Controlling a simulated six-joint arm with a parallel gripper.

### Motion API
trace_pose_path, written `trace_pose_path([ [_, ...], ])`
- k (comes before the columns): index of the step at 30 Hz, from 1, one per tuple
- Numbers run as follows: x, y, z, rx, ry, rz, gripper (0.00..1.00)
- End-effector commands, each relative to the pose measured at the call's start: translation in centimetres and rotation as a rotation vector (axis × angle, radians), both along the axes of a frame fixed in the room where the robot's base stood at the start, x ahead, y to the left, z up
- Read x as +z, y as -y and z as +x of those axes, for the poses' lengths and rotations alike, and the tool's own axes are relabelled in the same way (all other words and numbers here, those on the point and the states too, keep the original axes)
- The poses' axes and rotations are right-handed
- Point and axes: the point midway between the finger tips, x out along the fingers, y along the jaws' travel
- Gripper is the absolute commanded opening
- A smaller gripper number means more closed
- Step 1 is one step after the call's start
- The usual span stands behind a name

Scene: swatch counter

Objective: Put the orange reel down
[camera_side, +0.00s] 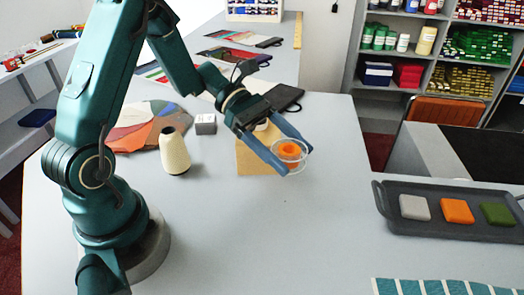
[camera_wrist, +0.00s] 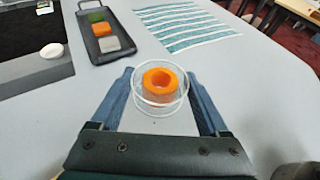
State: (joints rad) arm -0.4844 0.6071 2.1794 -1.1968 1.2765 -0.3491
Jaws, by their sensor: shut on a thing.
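The orange reel (camera_side: 289,150) has an orange ring between clear round flanges. It sits between the two blue fingers of my gripper (camera_side: 291,156), which is shut on it. In the wrist view the reel (camera_wrist: 160,80) shows between the fingertips of my gripper (camera_wrist: 160,88), its flanges close to both. It appears held above the grey counter (camera_side: 330,220), but I cannot tell the height.
A tan square (camera_side: 252,161) lies behind the gripper. A cream thread cone (camera_side: 174,152) and a grey box (camera_side: 205,124) stand left. A dark tray (camera_side: 455,231) with grey, orange and green blocks lies right, near a teal-striped sheet (camera_side: 430,287). The front middle is clear.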

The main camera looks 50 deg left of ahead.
Motion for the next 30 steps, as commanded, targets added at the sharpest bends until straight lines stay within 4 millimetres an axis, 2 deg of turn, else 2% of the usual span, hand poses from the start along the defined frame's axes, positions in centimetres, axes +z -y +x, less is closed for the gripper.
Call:
trace_pose_path([
  [4,0.1,-1.1,2.6,0.158,-0.007,-0.005,0.24],
  [7,0.2,-1.6,3.5,0.219,-0.009,-0.01,0.24],
  [10,-0.2,-1.0,3.9,0.241,-0.01,-0.015,0.24],
  [24,-5.1,7.4,4.2,0.232,-0.011,-0.013,0.24],
  [30,-6.5,9.5,4.5,0.238,-0.009,-0.013,0.24],
])
